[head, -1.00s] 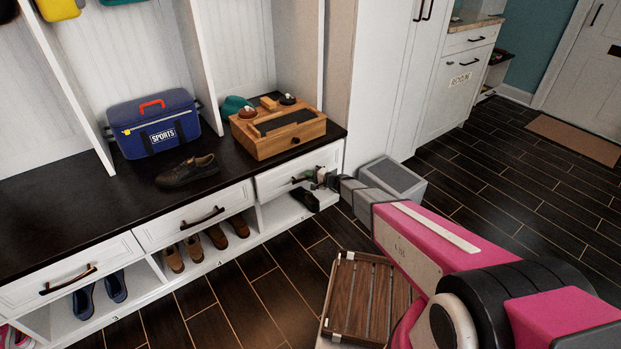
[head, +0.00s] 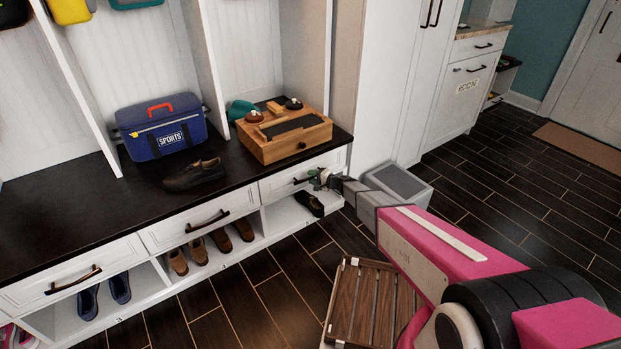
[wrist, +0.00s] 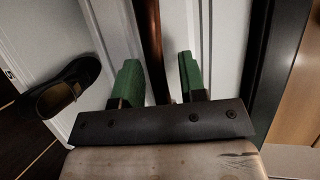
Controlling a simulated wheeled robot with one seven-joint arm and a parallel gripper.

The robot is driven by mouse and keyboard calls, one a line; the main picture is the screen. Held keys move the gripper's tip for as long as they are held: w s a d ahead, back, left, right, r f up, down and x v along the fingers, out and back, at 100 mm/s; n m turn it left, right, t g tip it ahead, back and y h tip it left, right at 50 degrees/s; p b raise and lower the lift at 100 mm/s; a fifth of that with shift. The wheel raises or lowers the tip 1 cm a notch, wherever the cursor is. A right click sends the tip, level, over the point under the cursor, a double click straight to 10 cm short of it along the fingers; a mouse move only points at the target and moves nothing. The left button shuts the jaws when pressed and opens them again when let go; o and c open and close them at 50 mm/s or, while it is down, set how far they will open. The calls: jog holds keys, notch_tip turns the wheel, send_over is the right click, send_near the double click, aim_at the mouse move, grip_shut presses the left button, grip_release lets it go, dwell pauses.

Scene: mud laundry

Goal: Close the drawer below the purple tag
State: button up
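The white right-hand drawer (head: 275,188) sits in the bench under the wooden box and looks flush or nearly flush with the bench front. Its dark handle (head: 300,181) is partly covered by my gripper (head: 318,179). In the wrist view, the green fingers of my gripper (wrist: 160,82) are spread apart, with the brown handle (wrist: 151,35) running between them, nearer the left finger. The white drawer front (wrist: 218,45) lies close behind. The middle drawer (head: 175,232) and left drawer (head: 40,287) look shut. I see no purple tag in these views.
The bench top (head: 90,210) carries a blue sports bag (head: 165,128), brown shoes (head: 194,174) and the wooden box (head: 285,148). Shoes fill cubbies below. A grey bin (head: 398,185) stands right of the bench; a slatted wooden crate (head: 365,305) lies on the floor.

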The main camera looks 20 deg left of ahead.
jog(key=v, duration=0.9)
jog(key=shift+d, duration=0.2)
jog(key=s+d+r+n+g+h, duration=0.1)
jog(key=s+d+r+h, duration=0.4)
jog(key=s+d, duration=0.3)
jog(key=s+d+r+n+g+h, duration=0.2)
jog(key=s+d+r+h, duration=0.3)
jog(key=d, duration=1.2)
jog(key=s+d+r+n+g+h, duration=0.1)
jog(key=s+d+r+h, duration=0.4)
jog(key=s+d, duration=0.7)
jog(key=shift+d+r+g, duration=0.35)
jog(key=shift+r+g, duration=0.15)
jog(key=shift+r, duration=0.15)
